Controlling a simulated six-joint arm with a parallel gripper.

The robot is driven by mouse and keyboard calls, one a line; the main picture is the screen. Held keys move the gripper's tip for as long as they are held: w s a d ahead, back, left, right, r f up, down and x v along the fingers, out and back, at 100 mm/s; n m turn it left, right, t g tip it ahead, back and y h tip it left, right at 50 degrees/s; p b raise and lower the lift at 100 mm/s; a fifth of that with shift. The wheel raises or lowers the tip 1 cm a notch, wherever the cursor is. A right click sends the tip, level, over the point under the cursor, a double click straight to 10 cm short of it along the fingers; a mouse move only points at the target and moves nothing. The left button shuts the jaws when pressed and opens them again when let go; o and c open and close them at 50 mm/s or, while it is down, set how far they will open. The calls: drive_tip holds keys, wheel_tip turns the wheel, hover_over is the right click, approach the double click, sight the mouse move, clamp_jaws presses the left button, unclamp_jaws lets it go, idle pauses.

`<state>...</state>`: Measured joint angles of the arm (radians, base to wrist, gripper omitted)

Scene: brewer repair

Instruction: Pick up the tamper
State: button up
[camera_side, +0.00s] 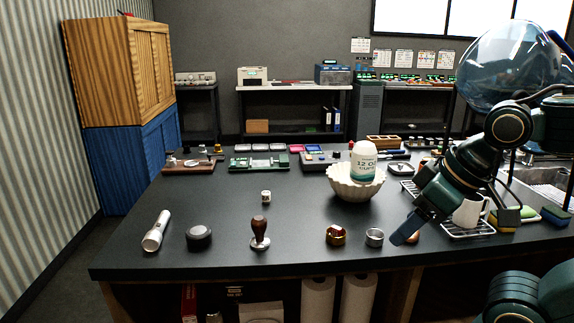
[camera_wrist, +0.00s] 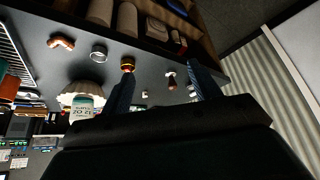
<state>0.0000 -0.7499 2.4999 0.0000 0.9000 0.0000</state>
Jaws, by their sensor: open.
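The tamper (camera_side: 260,235) stands upright on the dark worktop, left of the middle, with a brown wooden handle and a metal base. In the wrist view the tamper (camera_wrist: 171,80) shows small, in the gap between my two fingers and beyond them. My gripper (camera_side: 407,230) is to the right of the tamper, above the right part of the worktop. In the wrist view my gripper (camera_wrist: 164,70) is open, with nothing between its fingers.
A brass fitting (camera_side: 336,235) and a metal ring (camera_side: 374,237) stand between my gripper and the tamper. A dark round puck (camera_side: 198,236) and a flashlight (camera_side: 156,231) lie left of it. A small white cup (camera_side: 266,196) and a scalloped bowl (camera_side: 345,190) are behind.

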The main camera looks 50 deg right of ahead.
drive_tip(key=w+r+n+y, duration=0.2)
drive_tip(key=w+n, duration=0.3)
drive_tip(key=w, duration=1.1)
drive_tip(key=w+d+f+n+y, duration=0.1)
drive_tip(key=w+d+f+n, duration=0.1)
drive_tip(key=w+f, duration=0.2)
drive_tip(key=w+d+f+n+g+y, duration=0.1)
drive_tip(key=w+f, duration=0.3)
drive_tip(key=w, duration=0.7)
drive_tip(key=shift+d+n+y, duration=0.3)
drive_tip(key=shift+d+n, duration=0.2)
drive_tip(key=shift+d, duration=0.15)
drive_tip(key=shift+w+f, duration=0.1)
drive_tip(key=shift+w, duration=0.05)
approach(256, 235)
drive_tip(key=w+f, duration=0.1)
drive_tip(key=w+a+f, duration=0.1)
drive_tip(key=shift+w+f, duration=0.2)
drive_tip(key=shift+f, duration=0.05)
drive_tip(key=shift+x, duration=3)
drive_tip(key=shift+d, duration=0.1)
